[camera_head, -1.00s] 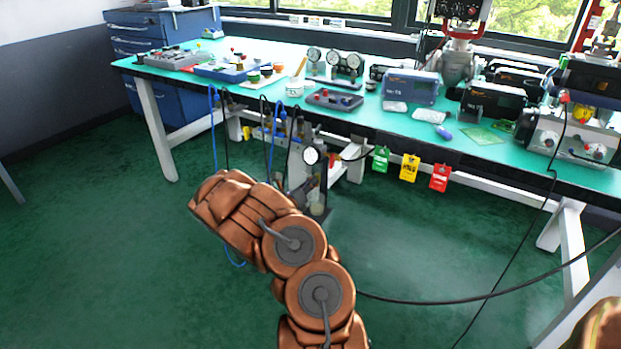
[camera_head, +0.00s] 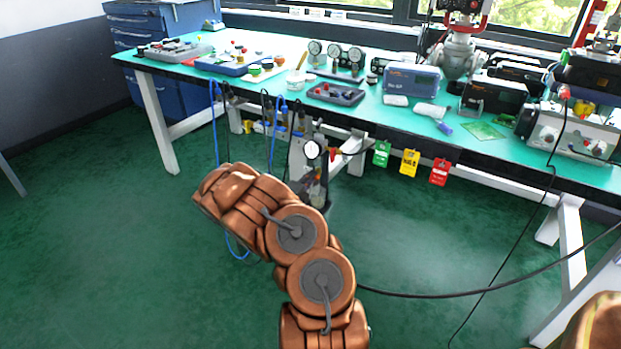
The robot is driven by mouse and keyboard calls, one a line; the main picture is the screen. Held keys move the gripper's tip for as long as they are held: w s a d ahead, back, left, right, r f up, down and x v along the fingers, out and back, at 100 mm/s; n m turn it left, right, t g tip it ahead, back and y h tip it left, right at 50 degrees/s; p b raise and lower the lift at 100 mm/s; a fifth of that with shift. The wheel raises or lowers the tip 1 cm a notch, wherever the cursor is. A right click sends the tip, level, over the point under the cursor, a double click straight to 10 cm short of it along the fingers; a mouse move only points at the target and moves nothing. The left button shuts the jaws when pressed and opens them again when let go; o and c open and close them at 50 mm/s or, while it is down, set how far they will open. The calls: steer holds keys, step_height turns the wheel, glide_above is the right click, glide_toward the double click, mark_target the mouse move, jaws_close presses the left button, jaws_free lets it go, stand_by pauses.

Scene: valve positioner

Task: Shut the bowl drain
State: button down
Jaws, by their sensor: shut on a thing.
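An air filter-regulator unit with a round white gauge (camera_head: 312,150) hangs below the front edge of the bench. Under the gauge is a clear bowl (camera_head: 314,186) in a dark frame. Its drain at the bottom is too small to make out, and my arm covers part of that area. My copper-coloured arm rises from the bottom of the view and bends to the upper left, in front of the unit's left side. My gripper does not show; the arm's far end hides what lies behind it.
The green-topped bench (camera_head: 300,62) holds gauges, trays and instruments. Green, yellow (camera_head: 409,162) and red tags hang from its front edge. Blue hoses (camera_head: 215,125) and black cables hang left of the unit. A black cable (camera_head: 450,295) crosses low on the right. The green floor at left is clear.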

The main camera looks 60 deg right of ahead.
steer(key=shift+n, duration=0.6)
steer(key=c, duration=1.2)
jaws_free()
steer(key=shift+c, duration=0.2)
steer(key=a, duration=1.2)
steer(key=shift+s, duration=0.2)
steer(key=shift+r, duration=0.1)
